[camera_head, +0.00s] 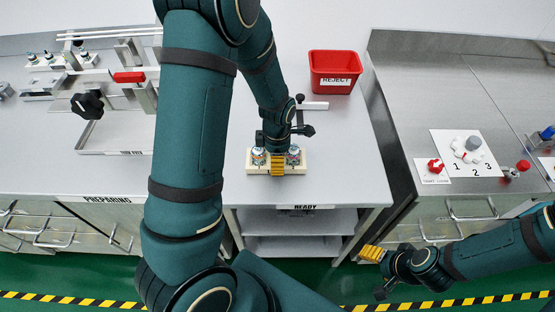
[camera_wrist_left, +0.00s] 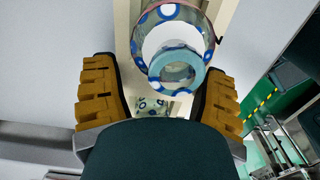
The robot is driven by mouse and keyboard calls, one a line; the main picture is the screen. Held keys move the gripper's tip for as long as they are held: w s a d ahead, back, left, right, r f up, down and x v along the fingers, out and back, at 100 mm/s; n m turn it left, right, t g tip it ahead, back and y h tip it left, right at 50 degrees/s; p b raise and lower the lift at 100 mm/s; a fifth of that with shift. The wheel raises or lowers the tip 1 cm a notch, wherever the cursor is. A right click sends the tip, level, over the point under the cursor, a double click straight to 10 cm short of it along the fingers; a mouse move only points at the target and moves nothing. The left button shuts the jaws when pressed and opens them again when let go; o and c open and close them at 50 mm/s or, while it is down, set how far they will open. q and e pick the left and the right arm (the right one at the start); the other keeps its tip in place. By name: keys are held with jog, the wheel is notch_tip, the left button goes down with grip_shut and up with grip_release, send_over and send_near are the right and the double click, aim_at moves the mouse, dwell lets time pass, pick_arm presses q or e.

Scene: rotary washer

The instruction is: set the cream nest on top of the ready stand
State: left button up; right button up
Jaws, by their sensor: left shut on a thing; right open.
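The cream nest (camera_head: 299,169) is a pale block holding two vials with blue-marked sides, one near each end. It is at the front of the ready stand (camera_head: 345,185), above the READY label; I cannot tell whether it rests on the top or hangs just over it. My left gripper (camera_head: 277,162) comes down at the middle of the nest, between the vials, and is shut on it. In the left wrist view, part of the nest (camera_wrist_left: 122,40) and a blue-dotted vial (camera_wrist_left: 172,20) show between the yellow fingers. My right gripper (camera_head: 372,254) is open and empty, beyond the stand's front right.
A red REJECT bin (camera_head: 333,72) stands at the back of the stand top. At left is a bench with a fixture with a red handle (camera_head: 129,77). At right, a metal bench holds a numbered card (camera_head: 467,153). The stand top right of the nest is clear.

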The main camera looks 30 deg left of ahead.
pick_arm(q)
jog(key=shift+f, duration=0.35)
jog(key=shift+r, duration=0.1)
jog(key=o, duration=1.1)
jog(key=shift+o, duration=0.2)
notch_tip(320, 180, up, 12)
jog(key=p, duration=0.3)
jog(key=shift+p, duration=0.35)
